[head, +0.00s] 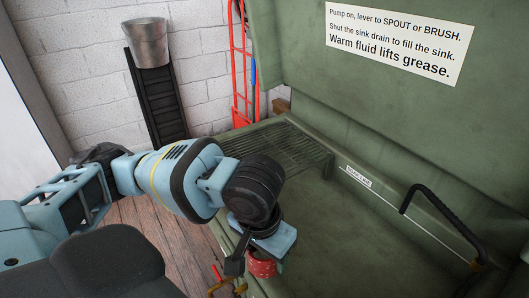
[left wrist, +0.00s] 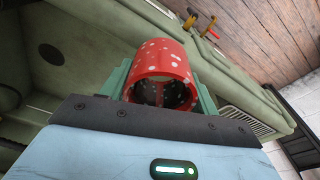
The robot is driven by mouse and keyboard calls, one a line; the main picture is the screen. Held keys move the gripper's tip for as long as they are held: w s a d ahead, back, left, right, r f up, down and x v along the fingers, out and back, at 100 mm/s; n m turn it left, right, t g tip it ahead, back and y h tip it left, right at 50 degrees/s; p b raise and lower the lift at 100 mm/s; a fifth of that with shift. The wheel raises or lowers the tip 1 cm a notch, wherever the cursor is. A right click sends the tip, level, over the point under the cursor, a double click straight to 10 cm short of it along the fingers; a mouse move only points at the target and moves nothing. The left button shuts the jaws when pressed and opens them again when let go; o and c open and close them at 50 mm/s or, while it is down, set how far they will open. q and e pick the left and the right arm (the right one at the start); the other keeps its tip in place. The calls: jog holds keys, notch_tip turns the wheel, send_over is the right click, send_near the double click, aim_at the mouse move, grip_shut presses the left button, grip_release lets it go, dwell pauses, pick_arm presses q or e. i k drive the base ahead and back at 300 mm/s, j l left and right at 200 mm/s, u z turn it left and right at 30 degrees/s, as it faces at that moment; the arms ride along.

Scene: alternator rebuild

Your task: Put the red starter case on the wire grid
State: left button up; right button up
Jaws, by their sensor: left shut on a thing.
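The red starter case (head: 262,268) is a short red cylinder with pale speckles, low over the near left part of the green sink in the head view. My left gripper (head: 256,254) is shut on it and partly hides it. In the left wrist view the hollow case (left wrist: 163,58) sits between the two green fingers, its open end facing the camera. The wire grid (head: 285,153) is a dark slatted shelf at the far left end of the sink, beyond my wrist. Its top looks bare where visible; my arm covers its near left part. My right gripper is out of view.
A black curved spout (head: 440,215) rises at the sink's right. Red and yellow levers (head: 219,280) stand by the near left rim. A metal bucket (head: 148,42) and a red hand truck (head: 240,70) are by the wall. The sink floor (head: 350,240) has free room.

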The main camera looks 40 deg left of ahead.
aim_at(263, 153)
jog(key=j+z, duration=0.25)
jog(key=j, duration=0.4)
jog(key=i+j+z, duration=0.1)
jog(key=j+z, duration=0.2)
jog(key=j, duration=0.35)
jog(key=j+z, duration=0.25)
jog(key=j, duration=0.35)
jog(key=k+j+z, duration=0.3)
jog(key=j, duration=0.3)
jog(key=i, duration=0.1)
